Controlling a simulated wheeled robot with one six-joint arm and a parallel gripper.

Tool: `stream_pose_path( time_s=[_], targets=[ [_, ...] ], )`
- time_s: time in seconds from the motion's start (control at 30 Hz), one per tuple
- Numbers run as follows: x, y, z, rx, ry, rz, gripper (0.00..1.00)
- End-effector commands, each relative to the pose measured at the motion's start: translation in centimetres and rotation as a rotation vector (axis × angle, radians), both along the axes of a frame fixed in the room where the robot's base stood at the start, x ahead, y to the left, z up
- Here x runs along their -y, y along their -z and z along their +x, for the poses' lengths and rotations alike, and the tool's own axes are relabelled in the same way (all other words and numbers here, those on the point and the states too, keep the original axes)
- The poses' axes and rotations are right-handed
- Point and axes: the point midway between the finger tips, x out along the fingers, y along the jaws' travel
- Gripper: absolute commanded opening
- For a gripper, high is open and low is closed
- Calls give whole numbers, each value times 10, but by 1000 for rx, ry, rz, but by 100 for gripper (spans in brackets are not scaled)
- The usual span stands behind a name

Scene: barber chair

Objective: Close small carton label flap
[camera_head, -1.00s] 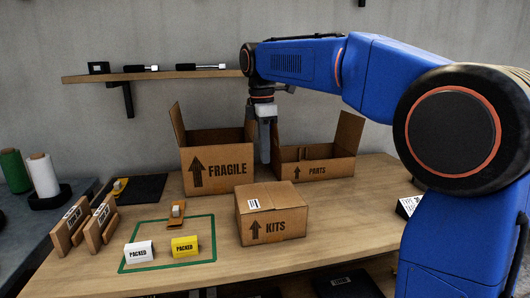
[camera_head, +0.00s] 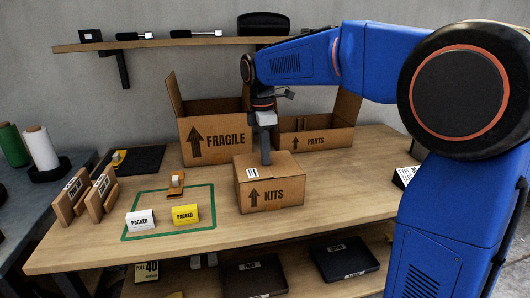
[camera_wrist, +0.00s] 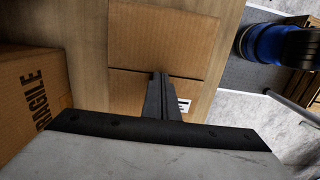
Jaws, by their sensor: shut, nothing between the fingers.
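The small KITS carton (camera_head: 272,194) stands on the wooden table, in front of the larger boxes. Its top flaps look down and nearly flat in the head view. A white label (camera_head: 252,172) is on the left part of its top; part of it also shows beside the fingers in the wrist view (camera_wrist: 184,105). My gripper (camera_head: 265,162) is shut and empty, pointing down at the carton top. In the wrist view my gripper (camera_wrist: 161,75) lies over the seam between two flaps and hides part of the labelled flap (camera_wrist: 128,86). I cannot tell whether the fingertips touch the cardboard.
An open FRAGILE box (camera_head: 213,137) and an open PARTS box (camera_head: 316,138) stand behind the carton. A green outline (camera_head: 212,200) with white (camera_head: 141,220) and yellow PACKED signs (camera_head: 186,215) is at left. A shelf (camera_head: 165,42) hangs above. Table right of the carton is clear.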

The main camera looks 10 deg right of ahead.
Motion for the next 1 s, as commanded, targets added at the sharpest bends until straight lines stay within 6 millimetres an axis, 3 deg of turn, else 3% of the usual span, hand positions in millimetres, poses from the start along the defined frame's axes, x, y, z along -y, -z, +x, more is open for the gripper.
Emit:
stream_pose_path(
  time_s=[0.53,1.0],
  targets=[
    [4,20,-1,-9,0,-3,0],
    [4,9,0,-11,1,-4,0]
  ],
)
